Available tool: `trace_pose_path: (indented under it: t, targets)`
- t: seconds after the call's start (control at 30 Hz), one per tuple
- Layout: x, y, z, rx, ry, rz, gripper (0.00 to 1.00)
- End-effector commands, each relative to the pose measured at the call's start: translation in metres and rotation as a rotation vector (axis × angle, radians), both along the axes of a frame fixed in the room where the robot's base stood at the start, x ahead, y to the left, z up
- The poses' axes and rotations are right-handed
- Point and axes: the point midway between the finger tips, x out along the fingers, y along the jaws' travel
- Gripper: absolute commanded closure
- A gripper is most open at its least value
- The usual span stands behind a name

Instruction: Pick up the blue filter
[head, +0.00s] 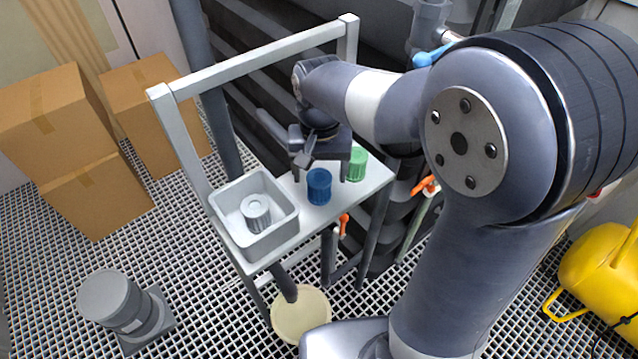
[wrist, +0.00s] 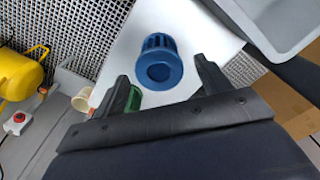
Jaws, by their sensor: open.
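The blue filter (head: 319,187) stands upright on the small grey table (head: 322,212), between the grey tray and the green filter. My gripper (head: 320,176) is open above and just behind it, with its fingers pointing down. In the wrist view the blue filter (wrist: 160,68) lies ahead of and between the open fingertips of my gripper (wrist: 162,78), with nothing held. The view does not show any finger touching it. The green filter (head: 356,163) stands to its right, and in the wrist view it is mostly hidden behind the left finger.
A grey tray (head: 277,240) with a whitish filter (head: 256,212) inside stands at the table's left end. A grey frame bar (head: 255,62) rises over the table's back. Dark vessels stand behind. Cardboard boxes (head: 90,190) are at the left, a yellow container (head: 600,268) at the right.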

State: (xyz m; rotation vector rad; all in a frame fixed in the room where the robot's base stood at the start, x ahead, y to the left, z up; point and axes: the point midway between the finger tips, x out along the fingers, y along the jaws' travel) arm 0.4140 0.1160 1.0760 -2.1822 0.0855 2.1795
Motion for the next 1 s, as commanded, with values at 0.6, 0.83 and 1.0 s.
trace_pose_path:
  t: [0.6, 0.83, 1.0]
  targets:
    - [-0.006, 0.001, -0.044, 0.0, 0.001, 0.0, 0.3]
    - [-0.006, 0.001, -0.043, 0.0, 0.001, -0.001, 0.49]
    - [-0.006, 0.001, -0.043, 0.0, 0.001, -0.001, 0.63]
